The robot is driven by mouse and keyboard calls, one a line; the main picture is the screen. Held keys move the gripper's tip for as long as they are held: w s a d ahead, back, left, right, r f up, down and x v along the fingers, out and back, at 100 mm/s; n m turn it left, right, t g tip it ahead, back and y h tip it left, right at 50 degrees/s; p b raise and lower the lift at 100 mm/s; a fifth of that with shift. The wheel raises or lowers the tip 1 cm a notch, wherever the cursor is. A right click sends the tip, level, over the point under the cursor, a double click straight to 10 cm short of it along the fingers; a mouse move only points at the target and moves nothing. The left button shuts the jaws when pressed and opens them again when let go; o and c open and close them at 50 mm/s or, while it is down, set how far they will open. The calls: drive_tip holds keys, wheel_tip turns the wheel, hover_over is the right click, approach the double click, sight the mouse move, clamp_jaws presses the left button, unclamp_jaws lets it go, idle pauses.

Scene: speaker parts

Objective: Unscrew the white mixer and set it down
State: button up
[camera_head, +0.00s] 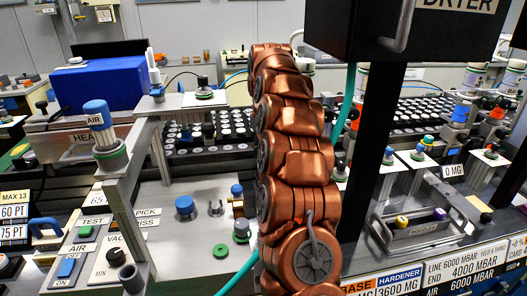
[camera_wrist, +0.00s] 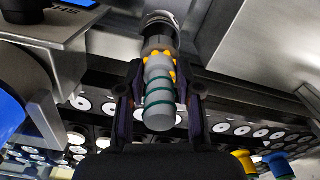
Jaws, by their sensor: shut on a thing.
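The white mixer (camera_wrist: 160,103) shows in the middle of the wrist view as a pale grey-white cylinder with green rings and several yellow bits around its upper part. My gripper (camera_wrist: 161,88) has one dark finger on each side of it and is shut on it. The mixer's upper end meets a dark round fitting (camera_wrist: 158,38). I cannot tell whether the thread between them is still engaged. In the head view my own copper arm hides the gripper and the mixer.
A black box labelled DRYER (camera_head: 430,25) hangs at the upper right, close to my arm. A blue box (camera_head: 98,83) stands at the left. Trays of round parts (camera_head: 215,128) lie behind. A panel with a green button (camera_head: 217,251) and blue knobs is at the front left.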

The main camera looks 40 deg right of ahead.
drive_tip(key=shift+r+n+p, duration=0.2)
drive_tip(key=shift+n+p, duration=0.25)
drive_tip(key=shift+n, duration=0.15)
drive_tip(key=shift+f+n, duration=0.15)
drive_tip(key=shift+n, duration=0.15)
